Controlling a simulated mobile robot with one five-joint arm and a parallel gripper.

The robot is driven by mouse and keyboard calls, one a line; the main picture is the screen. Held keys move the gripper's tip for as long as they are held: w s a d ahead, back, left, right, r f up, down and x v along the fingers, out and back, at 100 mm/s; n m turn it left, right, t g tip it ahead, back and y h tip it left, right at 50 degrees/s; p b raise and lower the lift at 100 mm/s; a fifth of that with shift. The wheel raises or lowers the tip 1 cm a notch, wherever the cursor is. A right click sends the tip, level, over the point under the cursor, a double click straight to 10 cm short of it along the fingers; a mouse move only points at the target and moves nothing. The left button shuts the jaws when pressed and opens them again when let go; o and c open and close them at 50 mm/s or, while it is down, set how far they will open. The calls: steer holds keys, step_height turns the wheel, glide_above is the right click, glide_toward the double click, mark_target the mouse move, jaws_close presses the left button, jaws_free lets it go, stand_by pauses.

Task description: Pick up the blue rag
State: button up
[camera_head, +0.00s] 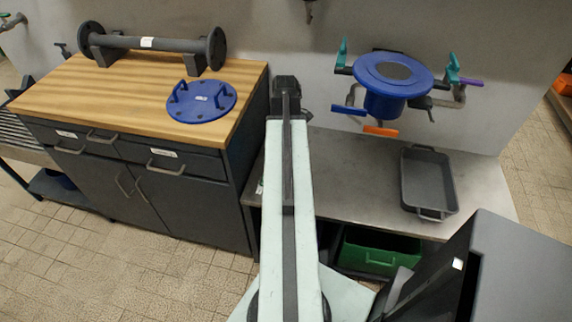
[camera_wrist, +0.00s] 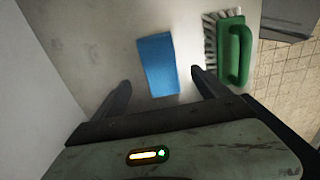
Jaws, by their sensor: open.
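The blue rag (camera_wrist: 158,64) is a flat blue rectangle lying on a light grey surface in the wrist view, near the middle and slightly tilted. My gripper (camera_wrist: 160,85) is open, its two dark fingers apart with the rag ahead and between their tips. The fingers do not visibly touch the rag, and I cannot tell their height above it. In the head view the rag and the gripper's fingers cannot be made out; my own arm covers the middle of that view.
A green-handled brush (camera_wrist: 236,52) lies right of the rag, close to the right finger. A pale wall (camera_wrist: 30,110) stands at left. In the head view, the metal bench (camera_head: 365,175) bears a grey tray (camera_head: 428,182); a green crate (camera_head: 368,258) sits below. A wooden-topped cabinet (camera_head: 120,98) is at left.

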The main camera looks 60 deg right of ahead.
step_height(320, 180, down, 6)
steer(key=b, duration=0.5)
steer(key=shift+f, duration=0.1)
steer(key=shift+r, duration=0.2)
steer(key=c, duration=1.6)
step_height(320, 180, up, 10)
steer(key=p, duration=1)
